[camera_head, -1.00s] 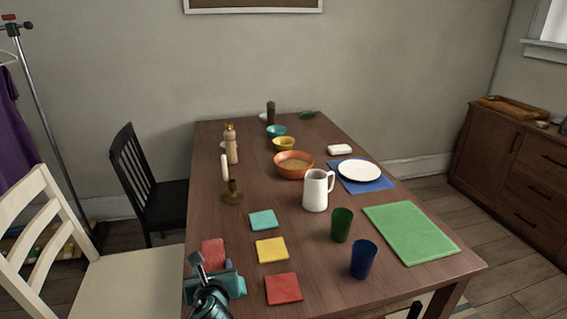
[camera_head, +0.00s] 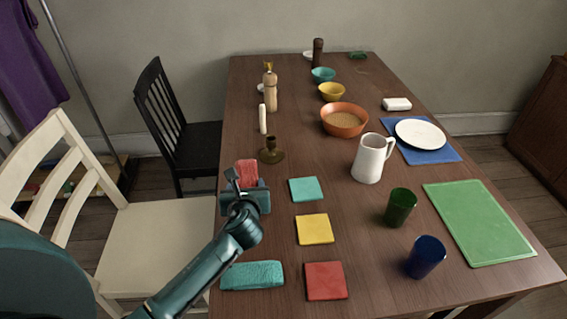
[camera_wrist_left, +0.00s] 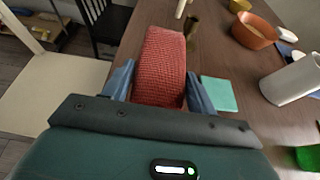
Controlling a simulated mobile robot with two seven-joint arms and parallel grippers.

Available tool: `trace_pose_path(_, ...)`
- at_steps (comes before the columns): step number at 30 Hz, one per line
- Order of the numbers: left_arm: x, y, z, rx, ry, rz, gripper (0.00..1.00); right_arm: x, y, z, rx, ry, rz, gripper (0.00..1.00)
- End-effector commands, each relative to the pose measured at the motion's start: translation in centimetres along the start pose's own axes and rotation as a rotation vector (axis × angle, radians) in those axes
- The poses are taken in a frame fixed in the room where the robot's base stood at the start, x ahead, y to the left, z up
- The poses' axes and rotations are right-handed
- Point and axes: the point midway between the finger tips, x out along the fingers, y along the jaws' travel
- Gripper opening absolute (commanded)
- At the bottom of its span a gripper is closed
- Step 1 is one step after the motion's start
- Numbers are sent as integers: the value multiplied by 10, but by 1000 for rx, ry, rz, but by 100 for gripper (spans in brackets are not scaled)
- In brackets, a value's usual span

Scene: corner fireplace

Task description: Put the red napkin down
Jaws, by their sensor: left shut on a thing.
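The red napkin (camera_head: 247,172) is a folded, woven red cloth. My left gripper (camera_head: 246,186) is shut on it near the left edge of the wooden table (camera_head: 310,165). In the left wrist view the napkin (camera_wrist_left: 160,66) stands up between the two blue-grey fingers of the gripper (camera_wrist_left: 159,82) and points away from me. I cannot tell whether its lower side touches the table. My right gripper is not in view.
A teal folded cloth (camera_head: 252,275) lies at the near left. Teal (camera_head: 306,189), yellow (camera_head: 314,229) and red (camera_head: 326,281) squares lie right of my gripper. A brass candle holder (camera_head: 271,152) stands just beyond it. A cream chair (camera_head: 160,245) is left of the table.

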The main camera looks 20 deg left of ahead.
Motion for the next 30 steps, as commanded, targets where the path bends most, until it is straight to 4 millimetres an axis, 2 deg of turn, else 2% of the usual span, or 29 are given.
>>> trace_pose_path(7,17,0,-45,1,6,2,36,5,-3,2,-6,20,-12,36)
trace_pose_path(14,25,0,-62,1,3,1,36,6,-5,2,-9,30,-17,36)
trace_pose_path(21,37,0,-91,2,4,1,36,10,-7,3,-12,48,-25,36)
trace_pose_path(30,37,0,-92,1,2,0,36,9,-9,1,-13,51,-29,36)
